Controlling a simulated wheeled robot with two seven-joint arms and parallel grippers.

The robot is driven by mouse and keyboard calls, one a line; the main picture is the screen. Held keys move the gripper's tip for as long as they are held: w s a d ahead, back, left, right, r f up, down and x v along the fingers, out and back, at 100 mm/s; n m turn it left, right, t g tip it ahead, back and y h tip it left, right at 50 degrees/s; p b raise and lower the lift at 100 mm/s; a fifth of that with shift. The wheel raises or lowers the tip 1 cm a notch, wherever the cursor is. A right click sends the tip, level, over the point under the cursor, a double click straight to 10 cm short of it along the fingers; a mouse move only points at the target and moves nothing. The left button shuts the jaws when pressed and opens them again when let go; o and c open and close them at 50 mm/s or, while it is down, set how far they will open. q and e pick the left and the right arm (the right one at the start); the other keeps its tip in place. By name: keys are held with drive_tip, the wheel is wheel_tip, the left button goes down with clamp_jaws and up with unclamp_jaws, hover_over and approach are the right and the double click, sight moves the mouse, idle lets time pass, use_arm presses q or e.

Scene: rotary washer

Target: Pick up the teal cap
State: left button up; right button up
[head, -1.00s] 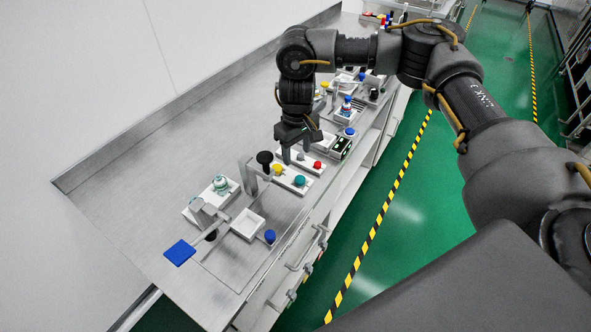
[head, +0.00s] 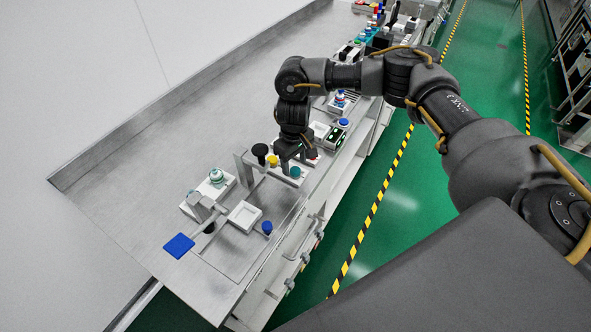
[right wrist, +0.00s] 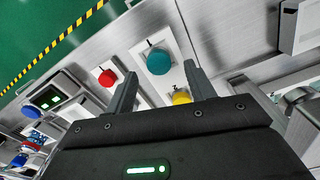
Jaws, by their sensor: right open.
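The teal cap (head: 295,172) is a round knob on a white block at the bench's front edge, close to my right gripper (head: 296,166). In the right wrist view the teal cap (right wrist: 160,62) lies just beyond and between the two fingertips of my right gripper (right wrist: 162,82). The fingers are spread wide and hold nothing. Whether the fingers reach down to the cap's height is hard to tell. My left gripper is in neither current view.
A yellow cap (right wrist: 182,97) shares the white block, and a red cap (right wrist: 107,78) sits beside it. A black knob (head: 260,150) stands to the left. A white tray (head: 244,216) and blue cap (head: 267,227) are nearer.

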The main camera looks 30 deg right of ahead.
drive_tip(key=shift+f, duration=1.25)
drive_tip(key=c, duration=1)
use_arm(q)
drive_tip(key=shift+s+r, duration=0.3)
drive_tip(key=shift+r, duration=0.1)
drive_tip(key=shift+f, duration=0.15)
use_arm(e)
drive_tip(key=shift+r, duration=0.2)
drive_tip(key=shift+r+b, duration=0.3)
drive_tip(key=shift+b, duration=0.05)
drive_tip(key=r, duration=0.1)
drive_tip(key=r+b, duration=0.1)
drive_tip(key=shift+d+r, duration=0.3)
drive_tip(key=shift+d, duration=0.05)
use_arm(q)
wheel_tip(320, 180, down, 3)
drive_tip(key=shift+f+b, duration=0.1)
drive_tip(key=shift+b, duration=0.7)
use_arm(e)
drive_tip(key=s+d+r, duration=0.4)
drive_tip(key=d+r, duration=0.5)
drive_tip(key=d, duration=0.3)
drive_tip(key=shift+s+d+r, duration=0.15)
drive_tip(key=shift+d+r, duration=0.1)
drive_tip(key=shift+d, duration=0.05)
